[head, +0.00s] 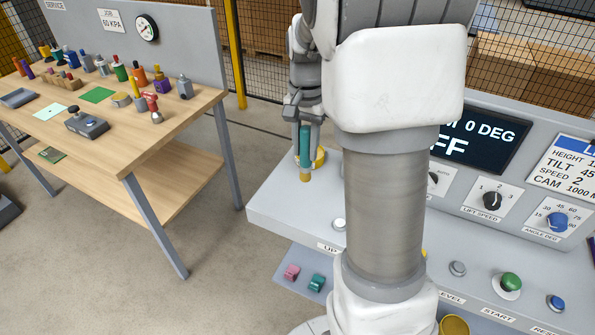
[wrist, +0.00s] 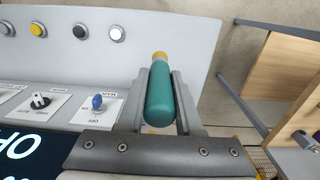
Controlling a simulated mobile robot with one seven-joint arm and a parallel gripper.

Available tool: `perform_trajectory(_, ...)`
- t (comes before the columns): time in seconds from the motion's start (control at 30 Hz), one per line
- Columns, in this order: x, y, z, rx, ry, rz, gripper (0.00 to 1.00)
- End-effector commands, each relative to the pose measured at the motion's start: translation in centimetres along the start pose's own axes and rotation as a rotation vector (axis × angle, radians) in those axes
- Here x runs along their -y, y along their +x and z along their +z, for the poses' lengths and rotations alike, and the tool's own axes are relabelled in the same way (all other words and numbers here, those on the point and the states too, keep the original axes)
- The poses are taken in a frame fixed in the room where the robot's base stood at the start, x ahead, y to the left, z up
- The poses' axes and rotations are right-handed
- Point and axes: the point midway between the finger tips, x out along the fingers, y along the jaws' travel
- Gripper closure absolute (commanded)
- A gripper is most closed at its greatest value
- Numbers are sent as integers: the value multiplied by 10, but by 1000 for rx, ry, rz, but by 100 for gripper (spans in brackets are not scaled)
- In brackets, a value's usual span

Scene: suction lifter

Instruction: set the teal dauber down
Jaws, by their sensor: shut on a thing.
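The teal dauber (wrist: 160,95) is between the two fingers of my gripper (wrist: 161,88) in the wrist view, its yellow tip pointing away from the palm. In the head view the dauber (head: 305,142) hangs nearly upright, yellow end down, over the left part of the grey console (head: 275,200). My gripper (head: 306,138) is shut on it. I cannot tell whether the tip touches the console top. My own arm hides the middle of the console in the head view.
Left stands a wooden workbench (head: 150,130) with several small bottles and tools. A yellow round part (head: 320,157) is close behind the dauber. The console carries knobs and buttons, including a blue knob (wrist: 97,102). A low shelf holds pink (head: 292,271) and teal (head: 317,282) pieces.

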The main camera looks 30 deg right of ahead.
Motion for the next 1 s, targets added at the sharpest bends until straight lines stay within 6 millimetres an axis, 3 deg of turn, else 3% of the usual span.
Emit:
perform_trajectory(0.17, 0, 8, 0, 2, 0, 1, 100)
perform_trajectory(0.4, 0, 52, 1, 3, -1, 2, 100)
perform_trajectory(0.67, 0, 74, 1, 2, 0, 1, 100)
perform_trajectory(0.8, 0, 95, 1, 3, 1, 2, 100)
perform_trajectory(1.0, 0, 101, 0, 0, 0, -1, 100)
